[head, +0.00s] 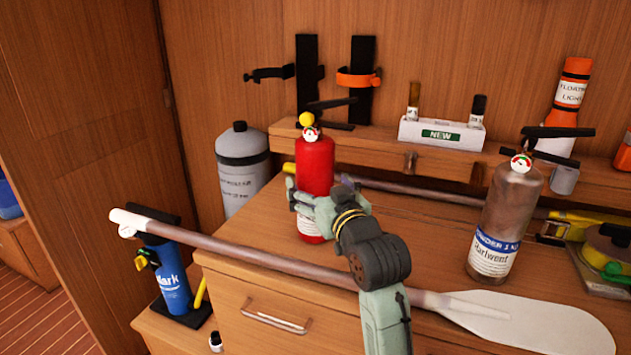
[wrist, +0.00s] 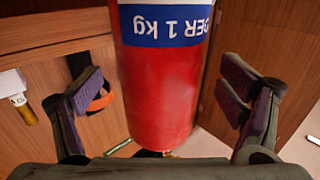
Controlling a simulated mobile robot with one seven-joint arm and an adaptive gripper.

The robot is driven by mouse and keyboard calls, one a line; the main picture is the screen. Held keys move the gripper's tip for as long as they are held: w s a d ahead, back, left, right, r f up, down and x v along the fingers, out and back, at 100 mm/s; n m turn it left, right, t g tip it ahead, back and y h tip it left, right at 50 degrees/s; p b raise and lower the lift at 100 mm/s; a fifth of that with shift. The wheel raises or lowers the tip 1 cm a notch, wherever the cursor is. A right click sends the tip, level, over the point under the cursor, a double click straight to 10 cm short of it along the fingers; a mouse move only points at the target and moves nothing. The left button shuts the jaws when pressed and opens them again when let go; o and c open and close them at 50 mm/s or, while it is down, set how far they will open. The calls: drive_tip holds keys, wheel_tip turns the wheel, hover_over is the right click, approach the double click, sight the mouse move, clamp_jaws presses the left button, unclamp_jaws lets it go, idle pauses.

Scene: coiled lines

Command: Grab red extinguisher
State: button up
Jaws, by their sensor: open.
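The red extinguisher (head: 315,166) stands upright on the wooden cabinet top, with a yellow part and a gauge at its head. My gripper (head: 312,192) reaches it from the front right and covers part of its lower body. In the wrist view the red extinguisher (wrist: 165,85) fills the middle, its blue and white label upside down. My open gripper (wrist: 165,97) has one finger on each side of the red body. Gaps show between the fingers and the extinguisher, so it is not clamped.
A paddle (head: 240,252) lies across the cabinet's front edge, passing below my arm. A grey-brown extinguisher (head: 505,215) stands at right and a grey cylinder (head: 242,170) behind left. A blue extinguisher (head: 168,275) stands lower left. A white box (head: 441,133) sits on the back ledge.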

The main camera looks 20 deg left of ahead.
drive_tip(key=shift+x, duration=1.4)
drive_tip(key=shift+r, duration=0.1)
drive_tip(key=shift+c, duration=0.4)
drive_tip(key=c, duration=2)
drive_tip(key=shift+d+r, duration=0.1)
drive_tip(key=shift+r, duration=0.15)
